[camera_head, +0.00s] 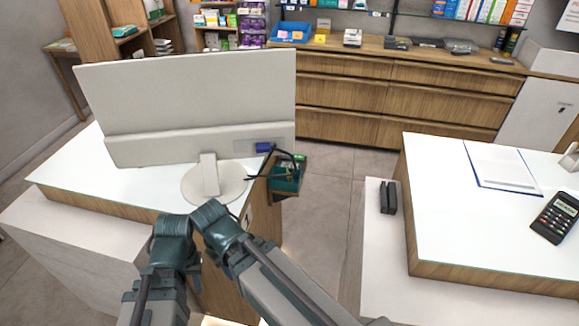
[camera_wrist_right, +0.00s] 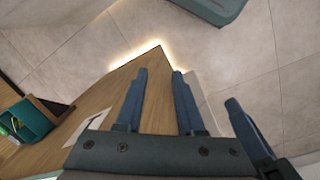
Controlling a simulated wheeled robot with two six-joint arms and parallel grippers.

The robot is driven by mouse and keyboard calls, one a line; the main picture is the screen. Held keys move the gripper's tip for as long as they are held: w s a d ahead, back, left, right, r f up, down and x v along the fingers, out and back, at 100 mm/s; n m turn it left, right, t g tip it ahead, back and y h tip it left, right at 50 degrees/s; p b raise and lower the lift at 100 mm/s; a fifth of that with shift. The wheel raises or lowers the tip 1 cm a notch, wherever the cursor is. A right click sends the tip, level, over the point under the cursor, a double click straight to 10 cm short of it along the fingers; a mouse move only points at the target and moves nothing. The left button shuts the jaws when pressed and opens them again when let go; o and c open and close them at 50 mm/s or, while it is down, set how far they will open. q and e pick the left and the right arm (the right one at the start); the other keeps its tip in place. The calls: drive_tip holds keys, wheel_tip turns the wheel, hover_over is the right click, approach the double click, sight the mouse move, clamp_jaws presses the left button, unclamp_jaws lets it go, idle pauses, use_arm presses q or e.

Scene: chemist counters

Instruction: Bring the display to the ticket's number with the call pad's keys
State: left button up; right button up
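I cannot make out a call pad, number display or ticket in either view. In the head view, a dark keyed device like a calculator (camera_head: 553,217) lies on the right counter; its digits are too small to read. My two arms with teal joints reach in from the bottom, before the left counter; the fingers do not show clearly there. In the right wrist view, my right gripper (camera_wrist_right: 160,95) has its two blue-grey fingers apart with nothing between them. Another blue-grey finger-like part (camera_wrist_right: 250,130) is at the right; I cannot tell whether it belongs to my left gripper.
A monitor (camera_head: 190,100), seen from behind, stands on the left white-topped counter (camera_head: 75,172). A teal box (camera_head: 288,181) is at its right edge. A small black object (camera_head: 388,197) and a clipboard (camera_head: 500,165) are at the right. Floor (camera_head: 325,200) between the counters is clear.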

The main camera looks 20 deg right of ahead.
clamp_jaws()
idle(1.6)
